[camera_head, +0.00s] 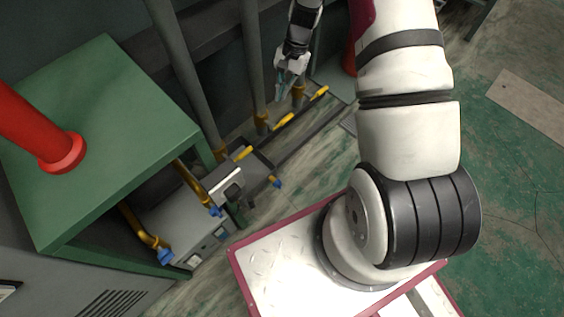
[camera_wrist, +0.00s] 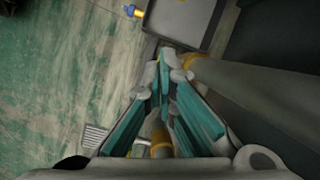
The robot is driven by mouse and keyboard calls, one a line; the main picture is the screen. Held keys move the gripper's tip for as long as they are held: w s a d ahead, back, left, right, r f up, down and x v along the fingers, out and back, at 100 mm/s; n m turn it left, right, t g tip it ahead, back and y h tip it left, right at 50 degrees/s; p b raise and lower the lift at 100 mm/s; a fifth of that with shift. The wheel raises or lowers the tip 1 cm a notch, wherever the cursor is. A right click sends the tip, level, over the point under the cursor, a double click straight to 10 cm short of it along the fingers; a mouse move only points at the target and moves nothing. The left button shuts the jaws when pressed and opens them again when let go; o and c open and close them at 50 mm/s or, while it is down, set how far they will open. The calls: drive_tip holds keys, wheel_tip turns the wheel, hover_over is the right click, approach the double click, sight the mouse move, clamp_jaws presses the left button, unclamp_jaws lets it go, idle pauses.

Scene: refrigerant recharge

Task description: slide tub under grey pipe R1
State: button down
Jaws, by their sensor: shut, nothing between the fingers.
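The tub appears to be a dark shallow tray (camera_head: 262,172) on the floor, beside the green stand and at the foot of the grey pipes. Its rimmed near end shows at the top of the wrist view (camera_wrist: 180,38). My gripper (camera_head: 281,92) is at the top centre of the head view, near the rightmost grey pipe (camera_head: 313,60). Its teal-padded fingers are closed and empty, pointing toward the tub in the wrist view (camera_wrist: 163,62). I see other grey pipes, left (camera_head: 187,70) and middle (camera_head: 253,65). No label shows which is R1.
Yellow valve handles (camera_head: 283,119) stick out near the pipe bases. A green stand (camera_head: 110,140) with a red pipe (camera_head: 35,130) is on the left, with a grey unit (camera_head: 190,235) beneath it. A thick pipe (camera_wrist: 250,85) runs close beside my fingers. Open floor (camera_wrist: 60,70) lies to the left in the wrist view.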

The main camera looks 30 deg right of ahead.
wheel_tip(320, 180, down, 13)
drive_tip(key=s+d+m, duration=0.2)
drive_tip(key=d, duration=0.1)
drive_tip(key=m+b, duration=0.2)
drive_tip(key=b, duration=0.4)
approach(273, 176)
drive_tip(key=shift+y, duration=0.3)
drive_tip(key=shift+w+d+f, duration=0.15)
drive_tip(key=shift+d+f, duration=0.15)
drive_tip(key=shift+f, duration=0.6)
drive_tip(key=shift+w+d+f, duration=0.1)
drive_tip(key=shift+d+f, duration=0.2)
drive_tip(key=shift+f, duration=0.55)
drive_tip(key=shift+w+d+f, duration=0.15)
drive_tip(key=shift+d+f, duration=0.15)
drive_tip(key=shift+f, duration=0.6)
drive_tip(key=shift+s+a+p, duration=0.2)
drive_tip(key=shift+s+a, duration=0.05)
drive_tip(key=shift+a, duration=0.55)
drive_tip(key=shift+s+a+p, duration=0.15)
drive_tip(key=shift+s+a, duration=0.1)
drive_tip(key=shift+a, duration=0.55)
drive_tip(key=shift+d, duration=0.1)
